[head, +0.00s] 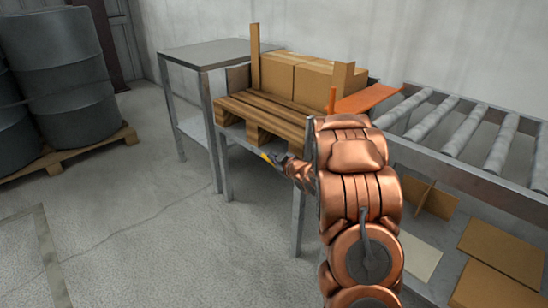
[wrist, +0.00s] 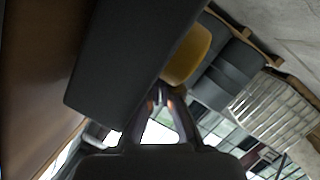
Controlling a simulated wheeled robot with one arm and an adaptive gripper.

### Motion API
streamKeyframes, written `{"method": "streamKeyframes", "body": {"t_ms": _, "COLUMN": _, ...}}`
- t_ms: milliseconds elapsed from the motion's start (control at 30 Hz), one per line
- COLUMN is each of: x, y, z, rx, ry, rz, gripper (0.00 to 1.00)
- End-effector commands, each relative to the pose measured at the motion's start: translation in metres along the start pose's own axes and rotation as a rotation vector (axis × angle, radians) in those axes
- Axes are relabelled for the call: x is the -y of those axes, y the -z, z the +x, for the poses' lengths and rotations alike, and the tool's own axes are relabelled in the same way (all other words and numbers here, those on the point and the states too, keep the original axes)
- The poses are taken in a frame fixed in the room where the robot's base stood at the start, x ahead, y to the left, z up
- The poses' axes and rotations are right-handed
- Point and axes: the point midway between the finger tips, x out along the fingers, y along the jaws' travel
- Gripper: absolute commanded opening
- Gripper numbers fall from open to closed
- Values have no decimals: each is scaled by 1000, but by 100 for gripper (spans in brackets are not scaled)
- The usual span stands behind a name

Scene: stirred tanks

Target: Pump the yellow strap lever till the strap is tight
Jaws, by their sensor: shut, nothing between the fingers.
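The yellow lever (head: 265,155) shows as a small spot at the front edge of the bench, below the wooden pallet (head: 262,115). In the wrist view its rounded yellow end (wrist: 188,55) sticks out beside a large dark block (wrist: 125,60). My gripper (head: 278,161) is right by the lever at the bench front. In the wrist view my gripper (wrist: 160,97) has its fingertips together with nothing between them, just below the yellow end. I cannot tell whether they touch it. I cannot make out the strap, and my arm hides part of the bench.
Cartons (head: 297,76) stand on the pallet between upright boards. An orange ramp (head: 366,98) leads to the roller conveyor (head: 440,117) at the right. Grey drums (head: 60,50) stand on a pallet at the left. The floor (head: 130,215) before the bench is clear.

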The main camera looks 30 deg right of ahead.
Motion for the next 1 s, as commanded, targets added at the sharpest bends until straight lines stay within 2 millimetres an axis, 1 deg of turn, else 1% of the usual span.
{"method": "streamKeyframes", "body": {"t_ms": 33, "x": 5, "y": -7, "z": 0, "rx": 12, "ry": 6, "rz": 5, "gripper": 0}}
{"method": "streamKeyframes", "body": {"t_ms": 1000, "x": 14, "y": -20, "z": 6, "rx": 29, "ry": 13, "rz": 13, "gripper": 0}}
